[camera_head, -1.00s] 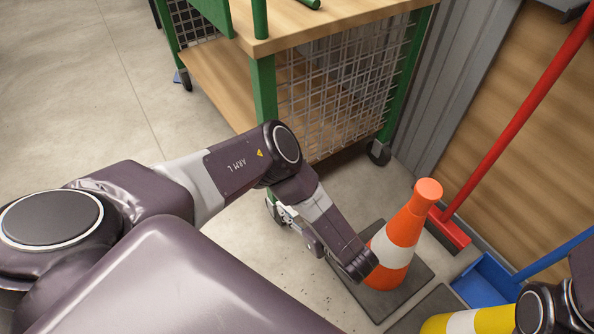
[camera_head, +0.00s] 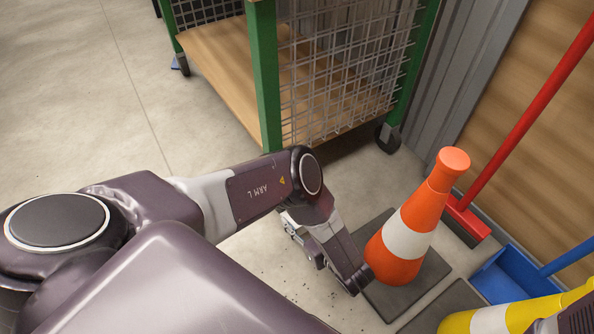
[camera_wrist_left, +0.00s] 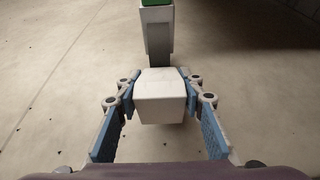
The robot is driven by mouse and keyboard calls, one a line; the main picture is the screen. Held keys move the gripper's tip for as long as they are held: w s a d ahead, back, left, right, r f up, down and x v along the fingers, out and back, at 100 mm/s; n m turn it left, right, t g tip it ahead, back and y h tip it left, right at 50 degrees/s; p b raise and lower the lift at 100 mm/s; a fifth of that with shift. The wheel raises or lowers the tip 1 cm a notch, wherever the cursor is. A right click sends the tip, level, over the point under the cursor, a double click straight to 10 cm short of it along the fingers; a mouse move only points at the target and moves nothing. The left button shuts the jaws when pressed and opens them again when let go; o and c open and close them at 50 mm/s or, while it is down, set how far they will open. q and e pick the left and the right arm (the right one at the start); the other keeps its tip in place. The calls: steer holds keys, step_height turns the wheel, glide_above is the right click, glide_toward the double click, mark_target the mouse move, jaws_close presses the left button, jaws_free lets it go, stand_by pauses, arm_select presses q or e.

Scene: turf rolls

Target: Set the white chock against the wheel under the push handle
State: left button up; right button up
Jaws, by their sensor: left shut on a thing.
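The white chock (camera_wrist_left: 160,97) is between the blue-padded fingers of my left gripper (camera_wrist_left: 160,112) in the left wrist view. The gripper is shut on it, low over the concrete floor. Just beyond it is a grey wheel or caster part (camera_wrist_left: 158,45) below a green post (camera_wrist_left: 156,4); I cannot tell whether chock and wheel touch. In the head view my left gripper (camera_head: 291,226) is mostly hidden by my arm, near the cart's near green post (camera_head: 265,80). That post's wheel is hidden there. The push handle and my right gripper are out of view.
The cart's wooden shelf (camera_head: 215,75) and mesh side (camera_head: 345,75) stand ahead. Other wheels show at the right (camera_head: 388,138) and far left (camera_head: 183,65). An orange cone (camera_head: 408,240) stands close right of my left forearm. A blue dustpan (camera_head: 505,278) and red broom (camera_head: 465,218) are farther right.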

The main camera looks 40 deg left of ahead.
arm_select(q)
steer(key=shift+f+b, duration=0.35)
steer(key=shift+f, duration=0.2)
steer(key=shift+f+b, duration=1.05)
steer(key=shift+f, duration=0.35)
steer(key=shift+f, duration=0.15)
steer(key=o, duration=1.3)
steer(key=shift+o, duration=0.2)
